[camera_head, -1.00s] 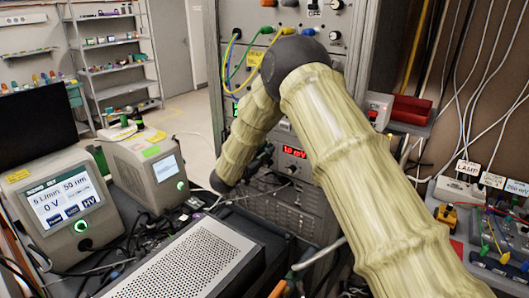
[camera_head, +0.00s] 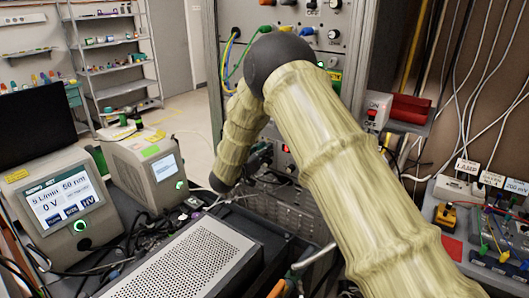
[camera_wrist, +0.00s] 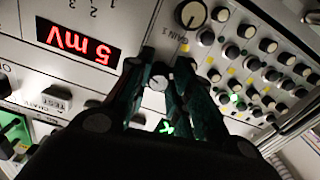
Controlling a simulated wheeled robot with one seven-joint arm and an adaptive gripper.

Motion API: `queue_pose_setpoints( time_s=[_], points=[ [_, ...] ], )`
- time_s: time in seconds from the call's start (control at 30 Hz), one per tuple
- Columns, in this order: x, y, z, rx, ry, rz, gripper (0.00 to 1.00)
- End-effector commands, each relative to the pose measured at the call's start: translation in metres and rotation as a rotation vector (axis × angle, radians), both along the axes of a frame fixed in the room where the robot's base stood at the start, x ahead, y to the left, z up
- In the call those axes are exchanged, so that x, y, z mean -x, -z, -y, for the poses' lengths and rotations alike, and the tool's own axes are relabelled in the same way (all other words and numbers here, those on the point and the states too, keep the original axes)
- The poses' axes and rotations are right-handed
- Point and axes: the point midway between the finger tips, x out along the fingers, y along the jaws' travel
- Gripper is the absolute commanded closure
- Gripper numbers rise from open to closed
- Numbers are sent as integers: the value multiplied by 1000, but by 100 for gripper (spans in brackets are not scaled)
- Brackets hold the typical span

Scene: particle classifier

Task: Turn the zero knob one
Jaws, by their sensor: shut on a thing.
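In the wrist view, the two dark fingers of my gripper (camera_wrist: 165,62) are closed around a small pale knob (camera_wrist: 158,83) on the grey instrument panel. I take it for the zero knob, though its label does not show. Left of the fingers, a red display (camera_wrist: 75,42) reads 5 mV. In the head view, my arm crosses in front of the rack and hides the knob. Only a small red part of the display (camera_head: 289,168) shows beside my arm.
A large knob (camera_wrist: 190,14) sits just beyond my fingertips, and rows of small knobs (camera_wrist: 265,65) fill the panel to the right. In the head view, a perforated grey box (camera_head: 195,262) and two instruments stand at the left.

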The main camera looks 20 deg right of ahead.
Motion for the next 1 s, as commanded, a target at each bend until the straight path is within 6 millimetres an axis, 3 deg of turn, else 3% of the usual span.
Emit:
queue_pose_setpoints(
  time_s=[0.33, 0.87, 0.9, 1.0],
  points=[
    [-2, -8, -1, 97, -1, -107, 100],
    [-4, -10, -3, 114, -4, -124, 100],
    [-4, -10, -3, 114, -4, -124, 73],
    [-3, -9, -3, 112, -3, -127, 57]
  ],
)
